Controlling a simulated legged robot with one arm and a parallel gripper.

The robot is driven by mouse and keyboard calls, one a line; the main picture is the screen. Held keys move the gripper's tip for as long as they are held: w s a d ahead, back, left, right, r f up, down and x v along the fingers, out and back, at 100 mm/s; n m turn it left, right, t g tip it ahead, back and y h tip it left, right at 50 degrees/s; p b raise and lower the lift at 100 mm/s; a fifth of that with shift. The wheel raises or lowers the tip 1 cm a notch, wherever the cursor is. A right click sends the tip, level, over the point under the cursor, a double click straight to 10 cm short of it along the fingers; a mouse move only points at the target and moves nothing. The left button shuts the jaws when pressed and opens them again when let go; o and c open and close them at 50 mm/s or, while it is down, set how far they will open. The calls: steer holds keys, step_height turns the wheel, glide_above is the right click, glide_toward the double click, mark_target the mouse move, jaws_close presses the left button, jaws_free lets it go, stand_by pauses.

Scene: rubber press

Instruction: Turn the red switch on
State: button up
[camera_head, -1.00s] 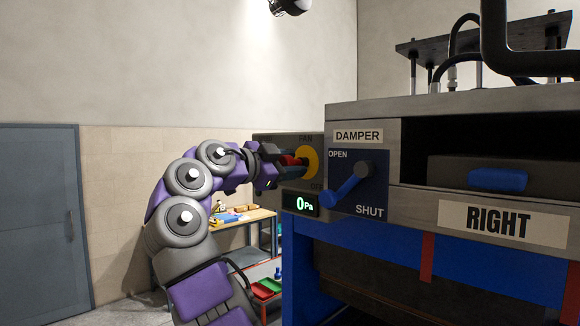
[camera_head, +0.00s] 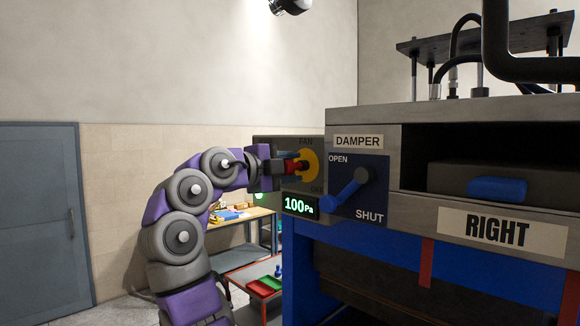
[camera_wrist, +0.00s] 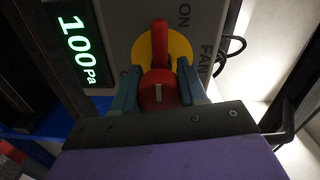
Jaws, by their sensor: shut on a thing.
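The red switch (camera_wrist: 158,88) is a rotary knob on a yellow disc (camera_wrist: 187,48) on the grey fan panel. In the wrist view my gripper (camera_wrist: 158,80) has a finger on each side of the knob and is shut on it. The word ON is printed beside the disc.
The blue damper lever (camera_head: 345,188) sits right of the fan panel, its handle pointing down-left between OPEN and SHUT. The press opening with a blue block (camera_head: 497,189) is further right. A workbench (camera_head: 245,217) with several items stands behind my arm.

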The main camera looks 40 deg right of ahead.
steer(key=shift+w+d+f, duration=0.1)
steer(key=shift+w+f, duration=0.05)
steer(key=shift+f, duration=0.2)
steer(key=o, duration=1.1)
steer(key=shift+w+r, duration=0.1)
steer(key=shift+w, duration=0.05)
steer(key=shift+c, duration=0.2)
steer(key=shift+r, duration=0.1)
steer(key=shift+s+a, duration=0.25)
steer(key=shift+a, duration=0.15)
steer(key=a+b, duration=0.2)
steer(key=a, duration=1.5)
steer(key=shift+s+r, duration=0.25)
steer(key=shift+s, duration=0.1)
